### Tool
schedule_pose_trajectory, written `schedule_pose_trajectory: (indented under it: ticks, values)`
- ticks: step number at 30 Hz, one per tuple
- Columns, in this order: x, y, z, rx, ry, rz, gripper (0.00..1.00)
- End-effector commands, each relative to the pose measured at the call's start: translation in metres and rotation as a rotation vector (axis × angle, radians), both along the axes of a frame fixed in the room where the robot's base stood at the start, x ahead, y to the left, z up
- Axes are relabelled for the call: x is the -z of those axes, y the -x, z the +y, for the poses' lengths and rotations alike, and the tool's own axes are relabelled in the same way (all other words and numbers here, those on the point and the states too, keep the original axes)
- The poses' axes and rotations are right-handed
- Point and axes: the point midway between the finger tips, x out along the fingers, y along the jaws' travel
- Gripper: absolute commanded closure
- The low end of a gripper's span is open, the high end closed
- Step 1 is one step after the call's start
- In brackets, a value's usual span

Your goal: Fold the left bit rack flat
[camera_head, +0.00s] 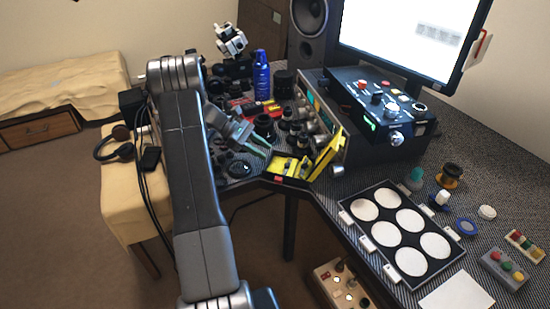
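A small black and yellow case (289,181) stands open at the table's inner edge, its yellow lid (327,155) tilted up on the right. Yellow pieces inside look like bit racks; the left one (281,165) seems to stand up in the case, but it is too small to tell its exact angle. My gripper (268,152) is just left of and above the case, pointing right and down toward it. Its two teal fingers look apart with nothing between them. I cannot see any contact with the rack.
Black lens parts (264,125) crowd the table behind my gripper, with a blue bottle (261,75) farther back. A black control box (378,100) stands right of the case. A tray with white round pads (383,253) lies at the front right.

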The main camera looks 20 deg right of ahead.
Motion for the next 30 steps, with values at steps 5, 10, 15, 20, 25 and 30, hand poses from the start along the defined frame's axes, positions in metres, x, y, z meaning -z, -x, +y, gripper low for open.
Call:
schedule_pose_trajectory:
  ticks: [5,10,15,20,25,30]
  values:
    - [-0.016,-0.021,0.024,-0.001,0.0,-0.003,0.62]
    - [-0.024,-0.03,0.035,-0.001,0.0,0.0,0.62]
    - [-0.027,-0.033,0.038,0.001,0.0,0.0,0.62]
    - [-0.027,-0.032,0.038,0.001,0.0,0.0,0.62]
    - [-0.025,-0.03,0.035,0.001,0.0,0.002,0.62]
    - [-0.015,-0.018,0.021,0.003,-0.001,0.003,0.62]
